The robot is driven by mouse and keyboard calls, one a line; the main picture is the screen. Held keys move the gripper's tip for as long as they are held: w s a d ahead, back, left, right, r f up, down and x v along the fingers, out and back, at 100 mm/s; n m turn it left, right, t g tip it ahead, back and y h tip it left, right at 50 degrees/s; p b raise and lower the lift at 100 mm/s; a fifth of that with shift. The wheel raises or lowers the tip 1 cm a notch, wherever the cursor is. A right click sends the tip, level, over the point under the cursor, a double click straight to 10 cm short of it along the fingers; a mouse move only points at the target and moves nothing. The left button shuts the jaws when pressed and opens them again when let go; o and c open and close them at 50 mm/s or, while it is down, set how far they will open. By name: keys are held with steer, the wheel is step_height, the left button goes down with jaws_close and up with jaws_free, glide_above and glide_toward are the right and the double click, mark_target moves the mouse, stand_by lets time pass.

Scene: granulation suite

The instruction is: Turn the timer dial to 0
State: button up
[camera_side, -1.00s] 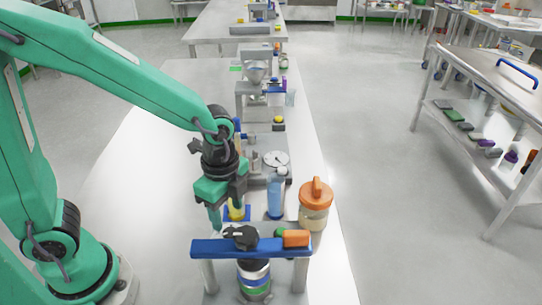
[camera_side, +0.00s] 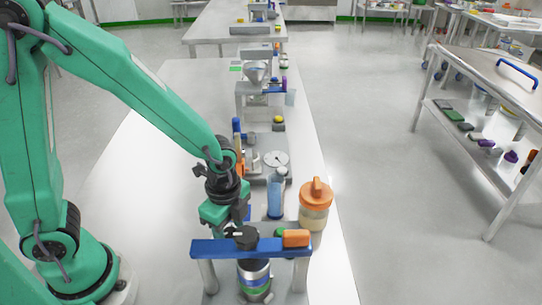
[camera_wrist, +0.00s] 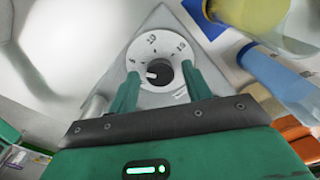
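The timer dial (camera_wrist: 141,51) is a white numbered disc with a black central knob (camera_wrist: 159,74) on a grey plate, in the wrist view. A pale mark on the knob points left, but I cannot read its number surely. My gripper (camera_wrist: 159,80) is open; its green fingers are apart, one on each side of the knob in the picture. Nothing is held, and I cannot tell whether they touch the dial. In the side view my gripper (camera_side: 240,219) points down behind a blue bar, its tips partly hidden.
The blue bar (camera_side: 212,249) stands in front, bearing an orange block (camera_side: 297,238). A blue bottle (camera_side: 275,198) and an orange-lidded jar (camera_side: 315,212) stand close on the right. A yellow flask (camera_wrist: 248,12) is near the dial. The table's left part is clear.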

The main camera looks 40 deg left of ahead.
steer(key=c, duration=0.8)
steer(key=shift+n, duration=0.4)
steer(key=n, duration=1.1)
steer(key=o, duration=0.9)
steer(key=shift+o, duration=0.2)
